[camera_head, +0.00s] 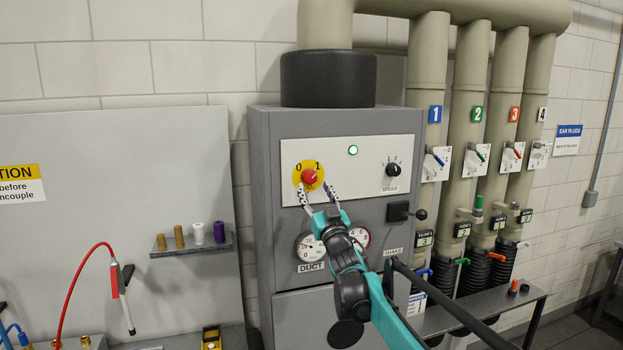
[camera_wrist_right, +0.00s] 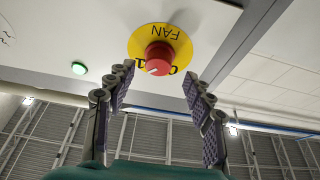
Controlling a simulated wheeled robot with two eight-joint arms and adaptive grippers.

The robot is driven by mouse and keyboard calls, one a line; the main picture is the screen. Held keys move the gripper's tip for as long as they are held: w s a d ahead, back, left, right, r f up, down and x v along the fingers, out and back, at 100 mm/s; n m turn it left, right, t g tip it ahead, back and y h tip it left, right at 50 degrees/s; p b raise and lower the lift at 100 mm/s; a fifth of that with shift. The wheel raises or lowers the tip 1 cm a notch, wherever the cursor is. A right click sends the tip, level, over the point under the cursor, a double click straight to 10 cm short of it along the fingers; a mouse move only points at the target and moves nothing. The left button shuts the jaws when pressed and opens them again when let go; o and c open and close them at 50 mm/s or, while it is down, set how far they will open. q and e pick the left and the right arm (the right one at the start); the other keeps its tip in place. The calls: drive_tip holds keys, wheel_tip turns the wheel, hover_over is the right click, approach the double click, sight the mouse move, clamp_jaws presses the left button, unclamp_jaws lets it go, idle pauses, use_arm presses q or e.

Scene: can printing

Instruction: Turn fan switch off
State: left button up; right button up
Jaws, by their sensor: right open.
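The fan switch is a red round knob (camera_head: 309,177) on a yellow disc marked 0 and 1, on the white panel of the grey cabinet. The wrist view shows the knob (camera_wrist_right: 159,57) and the word FAN upside down; its white mark appears to point towards the 1. My right gripper (camera_head: 316,189) is open, just below and in front of the knob. Its fingers lie to either side in the wrist view (camera_wrist_right: 158,74), apart from the knob and holding nothing. My left gripper is not in view.
A green light (camera_head: 352,150) glows on the panel, with a black SPEED knob (camera_head: 393,170) to its right. A black lever (camera_head: 406,212) sticks out below the panel. Pipes with coloured levers stand at right. A small shelf (camera_head: 190,248) with cylinders is at left.

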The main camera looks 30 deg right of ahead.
sight(311, 181)
drive_tip(key=x, duration=0.3)
drive_tip(key=shift+d+f+p, duration=0.2)
drive_tip(key=shift+p, duration=0.1)
drive_tip(key=shift+w+d+r, duration=0.1)
drive_tip(key=shift+w+r, duration=0.05)
drive_tip(key=shift+w, duration=0.25)
drive_tip(key=shift+s, duration=0.1)
drive_tip(key=c, duration=1.2)
drive_tip(key=shift+o, duration=0.2)
